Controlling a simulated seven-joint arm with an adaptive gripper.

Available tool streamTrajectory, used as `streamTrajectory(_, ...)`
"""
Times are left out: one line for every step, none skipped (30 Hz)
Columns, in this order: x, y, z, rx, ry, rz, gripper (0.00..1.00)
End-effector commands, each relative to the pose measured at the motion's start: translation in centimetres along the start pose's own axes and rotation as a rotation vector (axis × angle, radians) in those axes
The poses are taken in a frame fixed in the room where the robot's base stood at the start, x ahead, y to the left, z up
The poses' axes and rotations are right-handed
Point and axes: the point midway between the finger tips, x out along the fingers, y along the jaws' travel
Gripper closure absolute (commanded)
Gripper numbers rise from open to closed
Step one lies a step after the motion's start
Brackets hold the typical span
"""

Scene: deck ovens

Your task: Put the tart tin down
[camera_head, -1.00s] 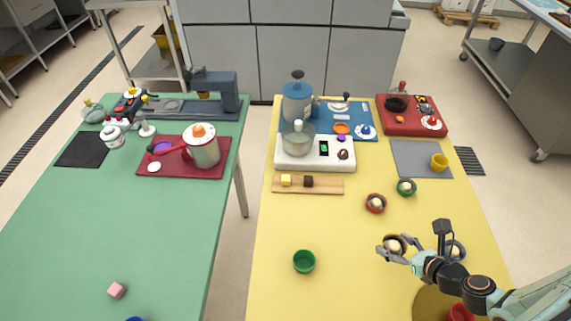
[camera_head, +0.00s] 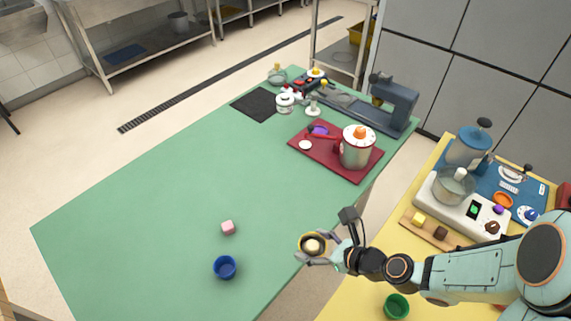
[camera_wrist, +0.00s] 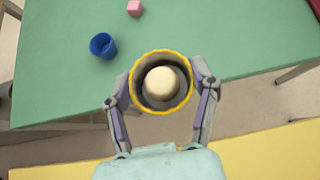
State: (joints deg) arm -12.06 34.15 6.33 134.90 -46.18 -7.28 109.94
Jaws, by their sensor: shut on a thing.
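The tart tin (camera_head: 312,235), grey inside with a yellow scalloped rim, holds a pale round ball of dough. It also shows in the wrist view (camera_wrist: 141,102). My gripper (camera_wrist: 162,84) is shut on it, one finger on each side. In the head view my gripper (camera_head: 314,246) holds the tin, roughly level, by the right edge of the green table (camera_head: 160,205). In the wrist view the tin overlaps that edge and the gap between the tables. Its height above the table is hard to tell.
A blue cup (camera_head: 225,267) and a pink cube (camera_head: 228,227) stand left of the tin on the green table. A red tray (camera_head: 357,172) with a pot (camera_head: 357,150) lies farther back. The green table's middle is clear. The yellow table (camera_head: 352,297) is at the right.

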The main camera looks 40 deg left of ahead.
Motion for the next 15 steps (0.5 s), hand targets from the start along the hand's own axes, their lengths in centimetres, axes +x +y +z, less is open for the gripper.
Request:
streamTrajectory(0.9,1.4,0.8,-0.031,0.0,0.039,0.76)
streamTrajectory(1.2,2.0,1.2,-0.045,0.0,0.058,0.76)
streamTrajectory(1.7,2.8,1.5,-0.06,0.0,0.079,0.76)
streamTrajectory(1.9,3.2,1.7,-0.069,0.0,0.09,0.76)
streamTrajectory(2.1,3.6,1.9,-0.077,0.0,0.101,0.76)
streamTrajectory(2.5,3.9,2.0,-0.084,0.0,0.111,0.76)
streamTrajectory(2.8,4.0,2.1,-0.088,0.0,0.116,0.76)
streamTrajectory(3.2,3.9,2.3,-0.092,0.0,0.12,0.76)
streamTrajectory(3.8,3.7,2.4,-0.093,0.0,0.122,0.76)
streamTrajectory(4.4,3.4,2.5,-0.094,-0.001,0.124,0.76)
streamTrajectory(5.1,3.1,2.6,-0.095,-0.002,0.124,0.76)
streamTrajectory(6.1,2.5,2.8,-0.095,-0.001,0.124,0.76)
streamTrajectory(7.0,2.0,2.9,-0.095,-0.001,0.123,0.76)
streamTrajectory(7.8,1.6,3.0,-0.095,-0.001,0.123,0.76)
streamTrajectory(8.9,1.0,3.2,-0.095,-0.001,0.124,0.76)
